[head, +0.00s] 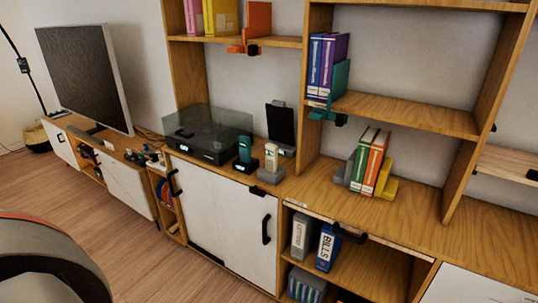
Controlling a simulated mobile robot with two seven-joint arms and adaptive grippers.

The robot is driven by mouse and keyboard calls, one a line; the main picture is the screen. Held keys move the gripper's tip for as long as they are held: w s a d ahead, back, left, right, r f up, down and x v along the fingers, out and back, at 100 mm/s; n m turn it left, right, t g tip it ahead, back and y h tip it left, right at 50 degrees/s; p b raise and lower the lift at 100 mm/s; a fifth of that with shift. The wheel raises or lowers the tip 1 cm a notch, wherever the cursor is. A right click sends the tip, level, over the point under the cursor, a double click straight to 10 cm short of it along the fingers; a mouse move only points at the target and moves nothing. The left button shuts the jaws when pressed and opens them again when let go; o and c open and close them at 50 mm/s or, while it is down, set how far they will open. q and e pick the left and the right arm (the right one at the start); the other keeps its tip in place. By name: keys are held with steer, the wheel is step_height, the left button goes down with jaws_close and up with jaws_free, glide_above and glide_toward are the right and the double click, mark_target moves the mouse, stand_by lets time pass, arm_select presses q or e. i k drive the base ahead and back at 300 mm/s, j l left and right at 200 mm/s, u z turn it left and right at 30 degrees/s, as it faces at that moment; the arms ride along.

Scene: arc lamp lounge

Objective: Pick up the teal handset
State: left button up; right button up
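The teal handset (245,149) stands upright in a dark teal base (245,166) on top of the wooden cabinet (292,186). A cream handset (271,157) stands upright in a grey base (271,176) just to its right. Neither of my grippers is in view.
A record player (205,152) with a clear cover sits left of the handsets, and a black panel on a stand (281,124) is behind them. Books (370,161) with a yellow bookend stand to the right. A dark rounded seat (50,275) fills the lower left. Open floor (150,265) lies before the cabinet.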

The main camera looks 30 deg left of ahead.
mark_target(244, 150)
steer(key=j+z, duration=0.25)
steer(key=j, duration=0.55)
steer(key=j+z, duration=0.25)
steer(key=j, duration=0.5)
steer(key=k+j+z, duration=0.1)
steer(key=j+z, duration=0.2)
steer(key=j, duration=0.5)
